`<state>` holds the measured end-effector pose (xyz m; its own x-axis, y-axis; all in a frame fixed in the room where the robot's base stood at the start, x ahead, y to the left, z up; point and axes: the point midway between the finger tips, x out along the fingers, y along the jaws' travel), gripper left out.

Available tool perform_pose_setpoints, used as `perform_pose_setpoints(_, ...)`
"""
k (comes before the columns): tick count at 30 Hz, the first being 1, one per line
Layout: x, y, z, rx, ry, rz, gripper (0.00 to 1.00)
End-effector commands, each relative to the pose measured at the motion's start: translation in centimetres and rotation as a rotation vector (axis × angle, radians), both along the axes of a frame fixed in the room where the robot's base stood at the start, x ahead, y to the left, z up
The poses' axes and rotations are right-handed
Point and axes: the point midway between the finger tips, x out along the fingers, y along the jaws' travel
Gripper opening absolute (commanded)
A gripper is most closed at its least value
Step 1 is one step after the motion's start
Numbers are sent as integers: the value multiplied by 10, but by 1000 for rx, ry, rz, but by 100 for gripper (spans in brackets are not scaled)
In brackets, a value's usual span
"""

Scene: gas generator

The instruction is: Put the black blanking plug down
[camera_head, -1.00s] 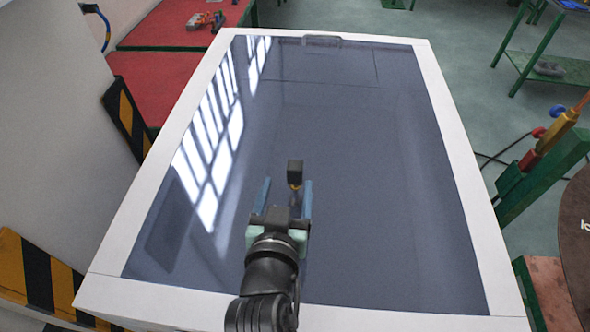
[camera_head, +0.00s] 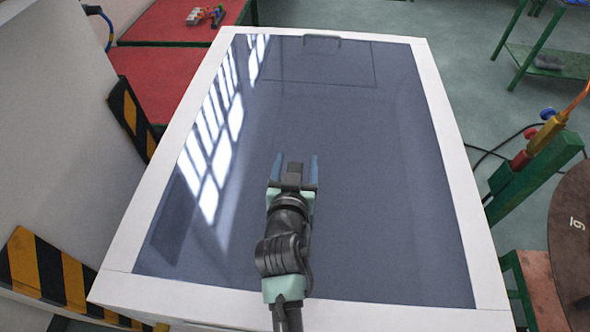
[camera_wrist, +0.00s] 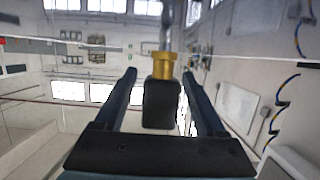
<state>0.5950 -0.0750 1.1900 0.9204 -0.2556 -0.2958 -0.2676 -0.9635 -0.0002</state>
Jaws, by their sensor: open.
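The black blanking plug (camera_wrist: 161,104) shows in the wrist view as a black block with a brass collar and a grey stem at its top. It is between the two fingers of my gripper (camera_wrist: 159,73), with a visible gap on each side. In the head view, my open gripper (camera_head: 296,158) is over the dark glossy panel top (camera_head: 370,190), its blue fingers pointing to the far side. The plug's dark block (camera_head: 294,168) shows between them, close to the palm. Its lower part is hidden, and I cannot tell whether it touches the panel.
The panel has a raised white frame (camera_head: 455,160) and a handle (camera_head: 322,38) at its far edge. Its top around my gripper is clear. A striped barrier (camera_head: 60,275) is at left, a green stand (camera_head: 535,170) and a brown round top (camera_head: 572,235) at right.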

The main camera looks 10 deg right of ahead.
Motion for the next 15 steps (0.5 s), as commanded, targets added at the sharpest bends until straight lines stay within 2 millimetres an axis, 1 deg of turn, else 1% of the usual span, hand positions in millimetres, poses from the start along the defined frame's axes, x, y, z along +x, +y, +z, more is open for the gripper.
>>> perform_pose_setpoints(6, 1, 0, 0, 0, -1, 0, 72)
perform_pose_setpoints(7, 1, 0, 0, 0, -1, 0, 71)
perform_pose_setpoints(11, 1, 0, 0, 0, 0, 0, 47)
perform_pose_setpoints(12, 1, 0, 0, 0, 0, 0, 40)
perform_pose_setpoints(14, 0, 0, 0, 0, 0, 0, 29)
perform_pose_setpoints(15, 1, 0, 0, 0, 0, 0, 22)
